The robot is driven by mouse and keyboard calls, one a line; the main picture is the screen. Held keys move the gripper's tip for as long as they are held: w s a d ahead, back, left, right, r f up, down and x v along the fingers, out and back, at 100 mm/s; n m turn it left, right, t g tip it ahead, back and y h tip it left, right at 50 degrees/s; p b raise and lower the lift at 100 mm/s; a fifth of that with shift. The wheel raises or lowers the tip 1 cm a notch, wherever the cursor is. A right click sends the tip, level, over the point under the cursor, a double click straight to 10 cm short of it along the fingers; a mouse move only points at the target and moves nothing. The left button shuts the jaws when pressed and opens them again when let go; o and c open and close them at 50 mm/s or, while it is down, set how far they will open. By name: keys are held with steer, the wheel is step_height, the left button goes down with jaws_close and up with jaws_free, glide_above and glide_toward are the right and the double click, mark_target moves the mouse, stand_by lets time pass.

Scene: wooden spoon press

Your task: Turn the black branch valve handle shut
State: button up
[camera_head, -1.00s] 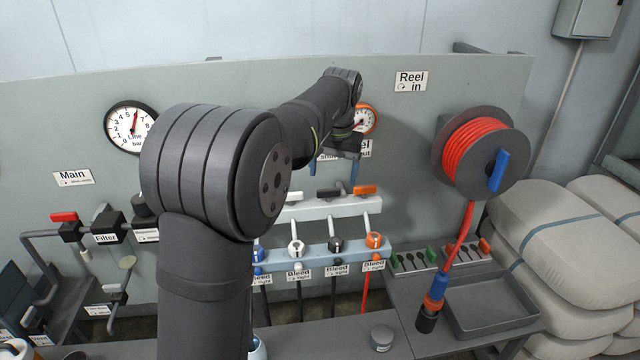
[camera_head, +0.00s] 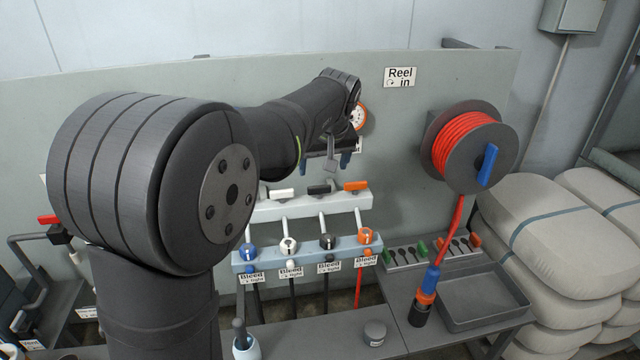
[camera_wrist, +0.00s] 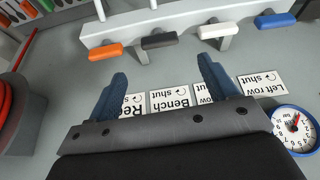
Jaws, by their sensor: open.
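The black branch valve handle (camera_head: 319,189) is a short lever on the white manifold, between a white handle (camera_head: 282,193) and an orange handle (camera_head: 356,186). In the wrist view the black handle (camera_wrist: 158,41) lies crosswise, just beyond the fingertips and roughly centred between them. My gripper (camera_head: 328,163) is above the handle row in the head view. In the wrist view my gripper (camera_wrist: 162,68) is open and empty, its two blue fingers apart. It appears not to touch the handle. The wrist housing partly covers the labels behind it.
A blue handle (camera_wrist: 275,20) ends the row. Labels such as "Bench shut" (camera_wrist: 170,102) and a blue-rimmed gauge (camera_wrist: 296,128) are on the panel. Below are bleed knobs, including a black one (camera_head: 327,242). The red hose reel (camera_head: 470,147) stands at right.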

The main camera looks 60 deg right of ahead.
mark_target(319, 186)
steer(key=x, duration=0.8)
steer(key=shift+w+f, duration=0.1)
steer(key=shift+f, duration=0.2)
steer(key=c, duration=1)
